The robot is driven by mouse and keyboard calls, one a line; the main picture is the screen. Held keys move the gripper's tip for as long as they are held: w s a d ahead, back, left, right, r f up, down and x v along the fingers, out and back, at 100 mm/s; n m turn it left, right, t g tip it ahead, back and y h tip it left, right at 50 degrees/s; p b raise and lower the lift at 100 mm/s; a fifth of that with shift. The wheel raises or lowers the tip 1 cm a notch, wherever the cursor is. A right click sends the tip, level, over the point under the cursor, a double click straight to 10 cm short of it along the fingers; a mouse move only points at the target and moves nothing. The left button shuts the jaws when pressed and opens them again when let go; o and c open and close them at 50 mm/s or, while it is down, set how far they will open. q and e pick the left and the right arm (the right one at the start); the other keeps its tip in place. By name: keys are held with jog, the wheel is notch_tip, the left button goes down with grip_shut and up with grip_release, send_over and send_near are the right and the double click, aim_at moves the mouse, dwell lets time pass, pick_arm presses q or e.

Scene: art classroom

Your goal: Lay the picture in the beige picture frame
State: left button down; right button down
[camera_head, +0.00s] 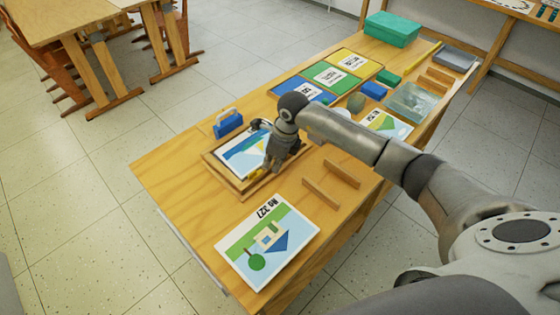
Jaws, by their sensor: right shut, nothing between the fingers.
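The beige picture frame (221,174) lies flat on the wooden table. A picture (238,155) with blue, green and yellow areas lies within its outline. I cannot tell whether all its edges sit flat inside the rim. My right gripper (273,168) is over the right part of the frame, pointing down, shut and empty. It hides part of the picture and of the frame's far right side. Another picture (268,241), with a boat, a tree and a printed label, lies apart on the table in front. My left gripper is out of view.
Two wooden strips (321,192) lie right of the frame. A blue object with a handle (228,124) stands behind it. Coloured cards (335,75), a clear box (411,103), another picture (388,124) and a green box (392,29) are farther back. The table's front left is bare.

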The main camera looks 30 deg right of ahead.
dwell(0.3)
jog(key=shift+w+a+f+b, duration=0.15)
jog(key=shift+w+a+b, duration=0.5)
jog(key=shift+b, duration=0.2)
jog(key=shift+w+a, duration=0.15)
